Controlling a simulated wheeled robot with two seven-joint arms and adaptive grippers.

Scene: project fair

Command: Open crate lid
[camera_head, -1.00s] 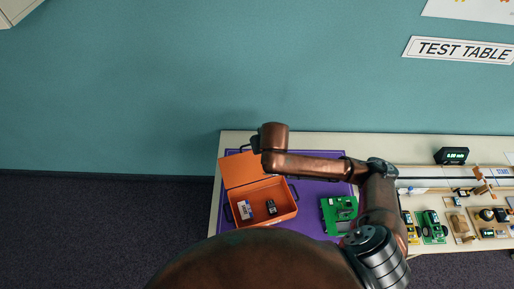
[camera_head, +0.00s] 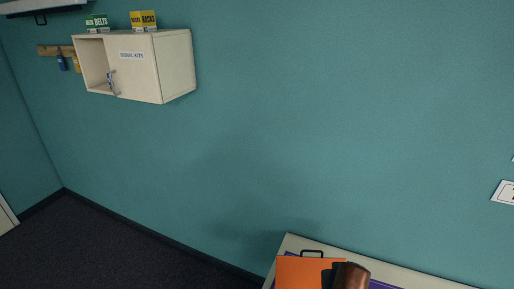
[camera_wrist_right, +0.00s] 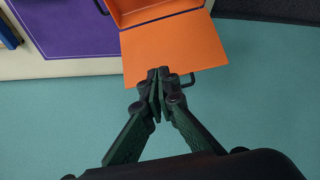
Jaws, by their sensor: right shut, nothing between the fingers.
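The orange crate lid (camera_head: 303,272) stands open at the bottom of the head view, with its dark handle (camera_head: 312,253) at the top edge. In the right wrist view the open lid (camera_wrist_right: 175,48) lies flat toward the wall side, joined to the orange crate (camera_wrist_right: 150,8), which is mostly cut off. My right gripper (camera_wrist_right: 158,74) is shut and empty at the lid's outer edge, beside the dark handle (camera_wrist_right: 186,80). I cannot tell whether it touches the lid. In the head view my right arm (camera_head: 351,275) covers part of the lid. My left gripper is not in view.
The crate sits on a purple mat (camera_wrist_right: 65,25) on a pale table (camera_wrist_right: 80,68) against the teal wall (camera_head: 250,130). A wall cabinet (camera_head: 140,65) with boxes on top hangs at the upper left. The dark floor (camera_head: 110,250) left of the table is clear.

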